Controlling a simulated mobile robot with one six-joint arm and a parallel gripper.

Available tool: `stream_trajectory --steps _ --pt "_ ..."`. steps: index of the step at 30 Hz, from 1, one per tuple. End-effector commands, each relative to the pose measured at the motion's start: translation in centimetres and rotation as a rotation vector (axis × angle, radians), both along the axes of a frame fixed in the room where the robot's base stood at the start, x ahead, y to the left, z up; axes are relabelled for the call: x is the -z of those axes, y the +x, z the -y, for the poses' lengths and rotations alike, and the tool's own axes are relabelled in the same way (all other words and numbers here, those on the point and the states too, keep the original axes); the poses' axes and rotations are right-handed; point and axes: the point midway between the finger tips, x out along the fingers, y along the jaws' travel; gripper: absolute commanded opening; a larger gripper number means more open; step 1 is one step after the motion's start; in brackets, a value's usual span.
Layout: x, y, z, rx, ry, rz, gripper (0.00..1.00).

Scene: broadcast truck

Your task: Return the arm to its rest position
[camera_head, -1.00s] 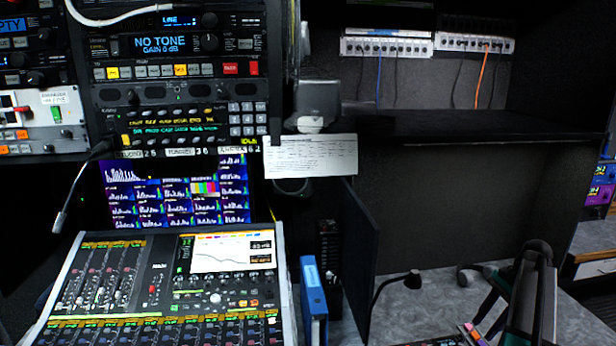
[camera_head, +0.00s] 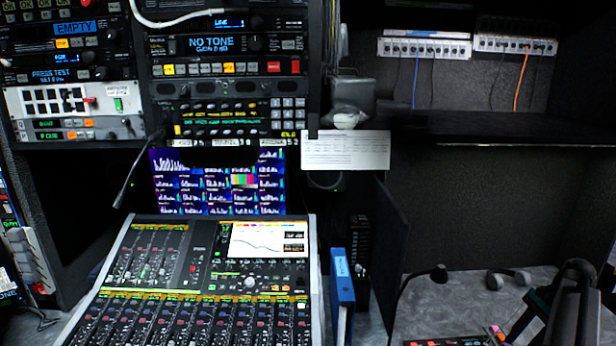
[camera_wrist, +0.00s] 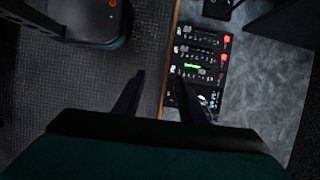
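My arm (camera_head: 575,310) shows as dark links at the lower right of the head view, in front of the grey desk. The head view does not clearly show its fingertips. In the wrist view my gripper (camera_wrist: 158,88) has its two dark fingers spread apart with nothing between them. It points down over the desk's front edge. A small control panel (camera_wrist: 200,55) with red buttons lies on the desk just beyond the right finger; I cannot tell the gap in height.
A mixing console (camera_head: 200,280) fills the lower middle, below a monitor (camera_head: 218,182) and equipment racks. A blue binder (camera_head: 343,290) stands to its right.

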Motion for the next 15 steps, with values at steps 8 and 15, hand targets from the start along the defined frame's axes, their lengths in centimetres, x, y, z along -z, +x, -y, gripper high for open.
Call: stream_trajectory --steps 8,15 --pt "3.7 0.8 -3.0 -0.072 0.001 -0.003 0.38" --pt "8.6 1.5 -7.2 -0.171 0.001 -0.009 0.38"
